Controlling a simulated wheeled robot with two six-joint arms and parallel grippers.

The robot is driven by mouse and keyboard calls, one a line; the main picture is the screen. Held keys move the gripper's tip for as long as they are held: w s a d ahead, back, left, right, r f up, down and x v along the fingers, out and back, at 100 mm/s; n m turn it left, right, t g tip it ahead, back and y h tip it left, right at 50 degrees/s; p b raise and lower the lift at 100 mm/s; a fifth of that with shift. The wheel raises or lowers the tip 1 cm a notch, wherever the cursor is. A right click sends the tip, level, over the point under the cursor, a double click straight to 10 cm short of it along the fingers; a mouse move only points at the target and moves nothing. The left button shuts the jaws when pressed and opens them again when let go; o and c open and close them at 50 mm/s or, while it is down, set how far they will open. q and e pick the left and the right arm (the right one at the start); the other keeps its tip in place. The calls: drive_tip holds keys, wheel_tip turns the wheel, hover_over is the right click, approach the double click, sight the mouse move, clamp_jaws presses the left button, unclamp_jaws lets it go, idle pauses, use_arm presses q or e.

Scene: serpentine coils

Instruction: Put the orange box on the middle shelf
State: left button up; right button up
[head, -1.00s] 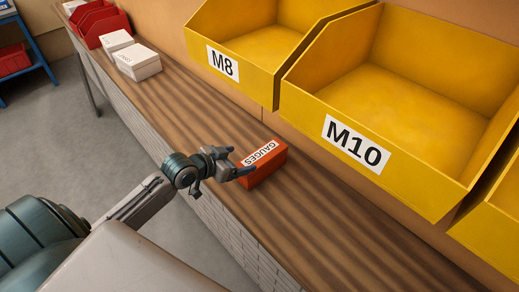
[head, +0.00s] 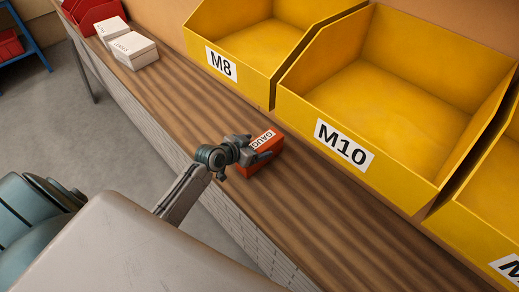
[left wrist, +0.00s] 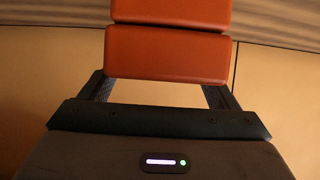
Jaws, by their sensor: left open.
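The orange box (head: 266,148) stands on the wooden bench, with a white label reading GAUGES partly covered by my gripper. My left gripper (head: 256,150) is at the box, its fingers reaching along the box's sides. In the left wrist view the orange box (left wrist: 167,55) lies ahead, at and beyond the fingertips. My left gripper (left wrist: 165,95) is open there, one finger toward each side of the box. I cannot tell whether the fingers touch it. No middle shelf can be made out. My right gripper is not in view.
Yellow bins marked M8 (head: 221,63) and M10 (head: 343,144) hang above the bench (head: 190,118), close behind the box. White boxes (head: 134,49) and red bins (head: 88,12) stand at its far left end. The bench right of the box is clear.

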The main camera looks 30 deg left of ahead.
use_arm(q)
drive_tip(key=shift+x, duration=1.3)
drive_tip(key=shift+s, duration=0.1)
drive_tip(key=c, duration=0.5)
drive_tip(key=shift+r, duration=0.1)
drive_tip(key=c, duration=1.1)
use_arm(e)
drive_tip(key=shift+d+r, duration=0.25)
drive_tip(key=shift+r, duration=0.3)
use_arm(q)
drive_tip(key=shift+r, duration=0.1)
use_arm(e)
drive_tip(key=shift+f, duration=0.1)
